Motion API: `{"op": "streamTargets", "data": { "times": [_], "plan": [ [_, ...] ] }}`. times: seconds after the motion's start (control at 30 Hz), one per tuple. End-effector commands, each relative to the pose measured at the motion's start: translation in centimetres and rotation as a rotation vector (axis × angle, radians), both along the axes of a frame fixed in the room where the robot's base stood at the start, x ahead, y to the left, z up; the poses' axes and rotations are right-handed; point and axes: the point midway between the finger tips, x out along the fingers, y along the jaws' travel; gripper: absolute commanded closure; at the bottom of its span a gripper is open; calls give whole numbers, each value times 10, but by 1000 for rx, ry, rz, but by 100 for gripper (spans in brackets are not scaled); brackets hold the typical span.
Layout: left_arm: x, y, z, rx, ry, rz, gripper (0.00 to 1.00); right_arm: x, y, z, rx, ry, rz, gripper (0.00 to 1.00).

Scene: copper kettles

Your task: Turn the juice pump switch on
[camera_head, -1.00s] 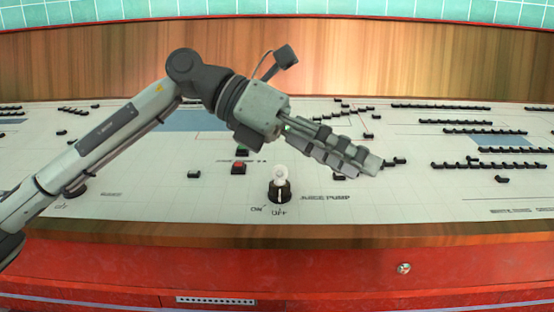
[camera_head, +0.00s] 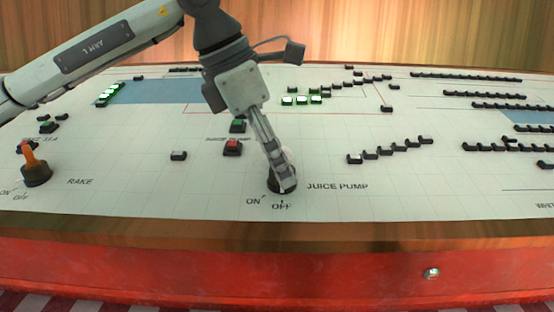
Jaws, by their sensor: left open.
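The juice pump switch (camera_head: 275,187) is a dark round base on the white control panel, with ON and OFF printed below it and JUICE PUMP to its right. My left gripper (camera_head: 284,186) reaches down onto it from above. Its fingers cover the knob, so the knob's position is hidden, and I cannot tell whether they touch it. The left gripper is open, though its fingers look close together from this side. My right gripper is not in view.
A red button (camera_head: 232,148) and a green button (camera_head: 238,126) sit behind the juice pump switch. Rows of small black switches fill the right. The panel's wooden front edge (camera_head: 280,234) is clear.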

Motion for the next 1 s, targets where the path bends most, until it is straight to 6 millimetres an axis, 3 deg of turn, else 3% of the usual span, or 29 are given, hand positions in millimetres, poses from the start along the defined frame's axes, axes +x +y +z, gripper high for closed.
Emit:
{"op": "streamTargets", "data": {
  "times": [0.3,0.7,1.0],
  "plan": [
    [0,-1,-3,0,1,-1,47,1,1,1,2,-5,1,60],
    [0,-2,-3,-1,0,-1,95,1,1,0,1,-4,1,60],
    [0,-2,-3,-1,0,-22,95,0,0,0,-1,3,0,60]
  ]
}}
